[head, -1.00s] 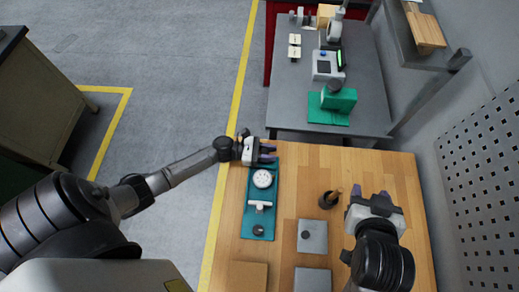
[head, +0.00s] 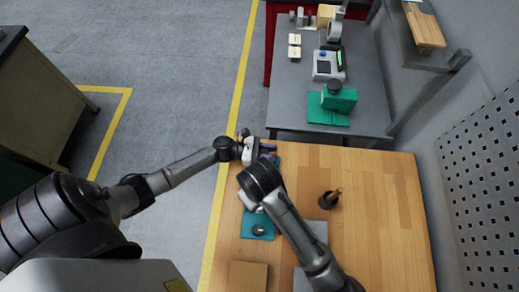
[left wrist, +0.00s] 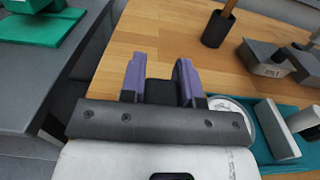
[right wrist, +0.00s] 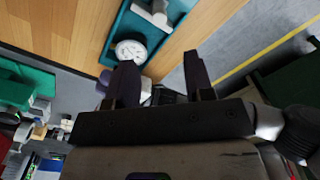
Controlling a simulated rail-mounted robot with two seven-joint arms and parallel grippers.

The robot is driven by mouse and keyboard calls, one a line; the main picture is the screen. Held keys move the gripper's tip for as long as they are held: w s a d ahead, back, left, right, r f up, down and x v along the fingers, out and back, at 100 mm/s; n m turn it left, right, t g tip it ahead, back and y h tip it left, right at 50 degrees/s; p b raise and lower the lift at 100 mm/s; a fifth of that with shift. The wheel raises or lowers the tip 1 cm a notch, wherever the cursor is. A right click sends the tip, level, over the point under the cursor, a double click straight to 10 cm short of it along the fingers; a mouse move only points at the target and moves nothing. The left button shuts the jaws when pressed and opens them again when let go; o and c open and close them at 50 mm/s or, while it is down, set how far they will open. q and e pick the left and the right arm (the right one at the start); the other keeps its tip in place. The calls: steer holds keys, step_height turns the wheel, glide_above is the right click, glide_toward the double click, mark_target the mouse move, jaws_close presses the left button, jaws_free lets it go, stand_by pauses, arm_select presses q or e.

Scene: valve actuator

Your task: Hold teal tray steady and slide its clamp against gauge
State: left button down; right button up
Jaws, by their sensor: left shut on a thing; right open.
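The teal tray (head: 248,228) lies along the left edge of the wooden table. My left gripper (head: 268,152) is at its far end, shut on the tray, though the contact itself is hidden. The round white gauge (right wrist: 131,52) sits on the tray toward that end; it also shows in the left wrist view (left wrist: 232,112). The white clamp (left wrist: 277,128) stands on the tray on the other side of the gauge, with a visible gap between them in the right wrist view (right wrist: 157,12). My right gripper (right wrist: 160,62) is open and empty above the tray, hiding the gauge from the head view.
A dark round knob (head: 258,230) is at the tray's near end. A dark cup with a wooden handle (head: 328,200) stands mid-table. Grey blocks lie partly under my right arm. A brown board (head: 248,276) is at the near left. The table's right side is clear.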

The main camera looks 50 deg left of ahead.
step_height(320, 180, down, 12)
steer(key=shift+r, duration=0.25)
stand_by(0.3)
steer(key=shift+c, duration=0.4)
jaws_close()
